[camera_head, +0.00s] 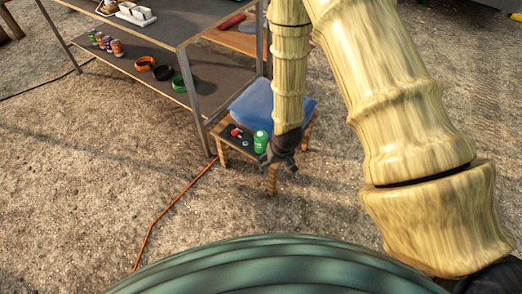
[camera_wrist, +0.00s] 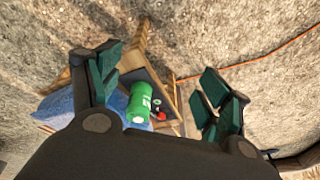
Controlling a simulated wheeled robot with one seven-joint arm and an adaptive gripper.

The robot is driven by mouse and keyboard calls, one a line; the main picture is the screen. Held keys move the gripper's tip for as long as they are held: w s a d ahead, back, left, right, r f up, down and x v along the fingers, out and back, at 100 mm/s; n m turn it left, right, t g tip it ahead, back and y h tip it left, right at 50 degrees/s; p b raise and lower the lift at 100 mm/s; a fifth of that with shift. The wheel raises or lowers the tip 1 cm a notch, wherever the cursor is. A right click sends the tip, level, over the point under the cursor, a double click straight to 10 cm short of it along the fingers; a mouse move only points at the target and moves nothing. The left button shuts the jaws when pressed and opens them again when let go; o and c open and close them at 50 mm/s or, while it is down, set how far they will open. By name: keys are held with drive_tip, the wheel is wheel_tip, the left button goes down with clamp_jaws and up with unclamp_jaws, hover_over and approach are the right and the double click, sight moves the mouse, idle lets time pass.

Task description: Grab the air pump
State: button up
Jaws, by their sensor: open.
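A green canister with a white mark (camera_head: 261,141) stands on a small wooden stool or table (camera_head: 222,152), and also shows in the wrist view (camera_wrist: 138,104). Beside it lies a small red and black item (camera_head: 236,132), also in the wrist view (camera_wrist: 160,115). I cannot tell for certain which thing is the air pump. My gripper (camera_head: 279,160) is at the right front of the canister in the head view. In the wrist view its fingers (camera_wrist: 160,78) are spread wide and empty, with the canister showing between them, nearer the left finger.
An orange cable (camera_head: 165,211) crosses the ground.

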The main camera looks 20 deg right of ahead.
drive_tip(key=w+t+b, duration=0.1)
drive_tip(key=w+b, duration=0.4)
drive_tip(key=w, duration=0.5)
drive_tip(key=b, duration=0.4)
approach(261, 135)
drive_tip(key=shift+t+h, duration=0.3)
drive_tip(key=shift+h, duration=0.1)
drive_tip(key=x, duration=0.3)
drive_tip(key=b+x, duration=0.1)
drive_tip(key=x, duration=0.2)
drive_tip(key=shift+w+a+f, duration=0.1)
drive_tip(key=shift+a+f, duration=0.1)
drive_tip(key=shift+f, duration=0.05)
drive_tip(key=b+x, duration=0.1)
drive_tip(key=x, duration=0.1)
drive_tip(key=b+x, duration=0.1)
drive_tip(key=x, duration=0.2)
drive_tip(key=shift+s+a+b, duration=0.1)
drive_tip(key=shift+s+b, duration=0.15)
drive_tip(key=shift+b, duration=0.05)
drive_tip(key=c, duration=1.4)
